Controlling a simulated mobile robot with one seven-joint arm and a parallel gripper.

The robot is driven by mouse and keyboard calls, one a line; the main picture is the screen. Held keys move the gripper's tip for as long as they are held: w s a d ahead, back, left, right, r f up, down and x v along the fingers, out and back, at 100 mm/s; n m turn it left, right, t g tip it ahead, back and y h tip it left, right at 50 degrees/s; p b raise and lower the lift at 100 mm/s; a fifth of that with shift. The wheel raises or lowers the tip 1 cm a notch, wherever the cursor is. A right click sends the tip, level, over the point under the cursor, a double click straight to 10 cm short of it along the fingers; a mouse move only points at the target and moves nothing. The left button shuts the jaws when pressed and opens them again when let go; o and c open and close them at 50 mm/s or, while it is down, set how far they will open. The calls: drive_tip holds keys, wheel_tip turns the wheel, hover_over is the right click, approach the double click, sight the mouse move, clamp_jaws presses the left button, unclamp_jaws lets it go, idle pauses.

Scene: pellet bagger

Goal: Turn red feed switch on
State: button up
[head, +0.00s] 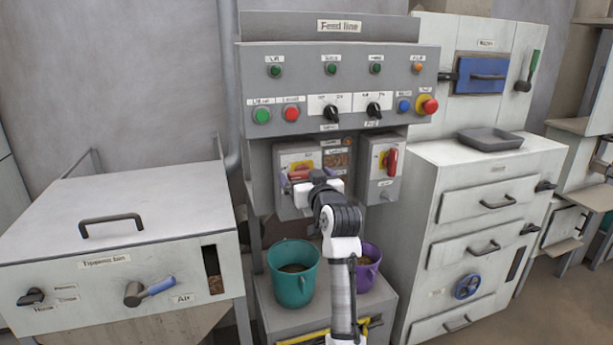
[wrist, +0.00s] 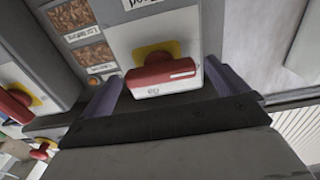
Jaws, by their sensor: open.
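The red feed switch handle (head: 298,174) is on the left grey box under the Feed line panel. It lies level, across a yellow plate. In the wrist view, the red handle (wrist: 162,77) is in front of the yellow plate, partly lit white along one edge. My gripper (head: 302,181) is at this box. Its two purple fingers are open in the wrist view (wrist: 166,90), one beyond each end of the handle, with small gaps showing. I cannot tell whether the fingertips reach past the handle in depth. My wrist hides part of the box in the head view.
A second box with an upright red handle (head: 392,160) is close on the right. The Feed line panel (head: 345,60) with knobs and buttons is above. A teal bucket (head: 292,283) and a purple bucket (head: 368,256) stand below. A grey hopper cabinet (head: 120,225) is left.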

drive_tip(key=shift+c, duration=0.2)
drive_tip(key=c, duration=0.9)
drive_tip(key=shift+c, duration=0.2)
drive_tip(key=shift+m+p, duration=0.3)
drive_tip(key=m+p, duration=0.2)
drive_tip(key=m, duration=0.1)
drive_tip(key=shift+r+m+p, duration=0.15)
drive_tip(key=shift+m+p, duration=0.15)
drive_tip(key=shift+p, duration=0.1)
drive_tip(key=m+p, duration=0.3)
drive_tip(key=m, duration=0.1)
drive_tip(key=shift+m, duration=0.3)
drive_tip(key=m+p, duration=0.3)
drive_tip(key=m, duration=0.1)
drive_tip(key=shift+p, duration=0.4)
drive_tip(key=m+p, duration=0.2)
drive_tip(key=m, duration=0.1)
drive_tip(key=m+p, duration=0.1)
drive_tip(key=m, duration=0.1)
drive_tip(key=shift+d+f, duration=0.1)
drive_tip(key=shift+f, duration=0.15)
